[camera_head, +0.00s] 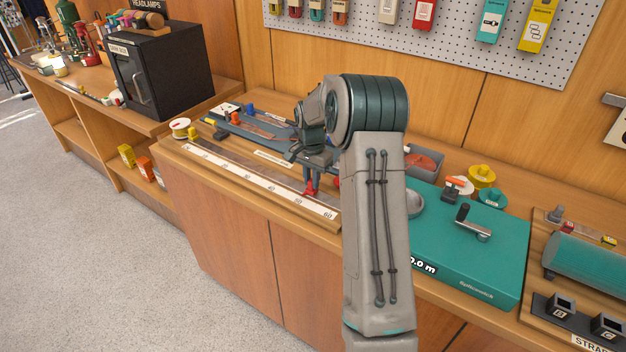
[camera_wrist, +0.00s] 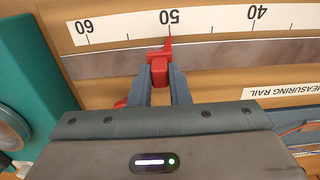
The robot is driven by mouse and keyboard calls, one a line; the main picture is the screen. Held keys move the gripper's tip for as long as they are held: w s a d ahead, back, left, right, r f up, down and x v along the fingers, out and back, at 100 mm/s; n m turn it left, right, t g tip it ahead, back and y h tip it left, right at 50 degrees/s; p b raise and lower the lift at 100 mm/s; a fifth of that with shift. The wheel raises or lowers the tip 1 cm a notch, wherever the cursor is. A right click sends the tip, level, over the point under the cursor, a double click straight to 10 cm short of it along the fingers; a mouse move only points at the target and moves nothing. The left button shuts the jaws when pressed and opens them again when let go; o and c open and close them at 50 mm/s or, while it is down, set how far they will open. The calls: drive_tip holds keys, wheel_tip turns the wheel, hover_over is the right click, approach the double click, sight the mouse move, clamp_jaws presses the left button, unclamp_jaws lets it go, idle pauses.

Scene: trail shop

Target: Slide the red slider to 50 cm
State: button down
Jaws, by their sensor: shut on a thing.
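The red slider (camera_wrist: 159,68) sits on the measuring rail (camera_wrist: 110,62). Its pointer tip is at the 50 mark on the white scale (camera_wrist: 210,20) in the wrist view. My gripper (camera_wrist: 160,82) is shut on the slider, with one finger on each side of it. In the head view the slider (camera_head: 310,189) shows small below my gripper (camera_head: 312,178), near the right end of the scale (camera_head: 262,183). My arm hides the area just right of the rail's end.
A teal box (camera_head: 465,255) with a crank stands to the right of my arm. A blue-grey board (camera_head: 240,128) with small parts lies behind the rail. A black cabinet (camera_head: 160,70) stands at the back left.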

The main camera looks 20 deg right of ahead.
drive_tip(key=c, duration=1.4)
unclamp_jaws()
drive_tip(key=shift+d, duration=0.1)
drive_tip(key=shift+o, duration=0.2)
drive_tip(key=shift+r, duration=0.15)
wheel_tip(320, 180, up, 14)
drive_tip(key=b, duration=0.1)
drive_tip(key=shift+f+b, duration=0.2)
drive_tip(key=shift+b, duration=0.2)
